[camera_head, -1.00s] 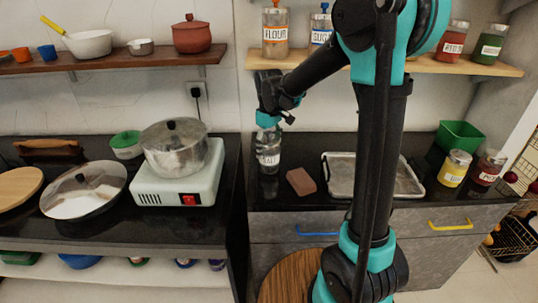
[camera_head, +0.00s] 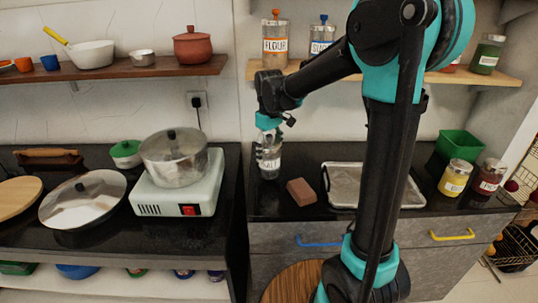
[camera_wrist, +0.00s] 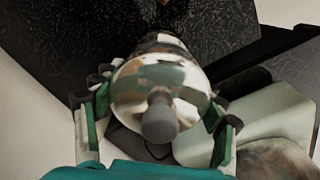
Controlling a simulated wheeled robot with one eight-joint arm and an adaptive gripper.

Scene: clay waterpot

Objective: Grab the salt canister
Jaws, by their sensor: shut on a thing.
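The salt canister (camera_head: 269,168) is a clear, upright jar with a white SALT label, at the left end of the right counter in the head view. My gripper (camera_head: 268,146) comes down over it from above, and its fingers are shut around the upper part. In the wrist view the canister's shiny metal lid (camera_wrist: 165,85) with its grey knob sits between the green and black fingers of my gripper (camera_wrist: 160,122). Whether the canister's base touches the counter is not clear.
A reddish brown block (camera_head: 301,192) lies just right of the canister, with a metal tray (camera_head: 345,198) beyond it. A white stove (camera_head: 190,197) with a pot (camera_head: 172,165) stands left across a gap. A shelf (camera_head: 475,77) with jars hangs above.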

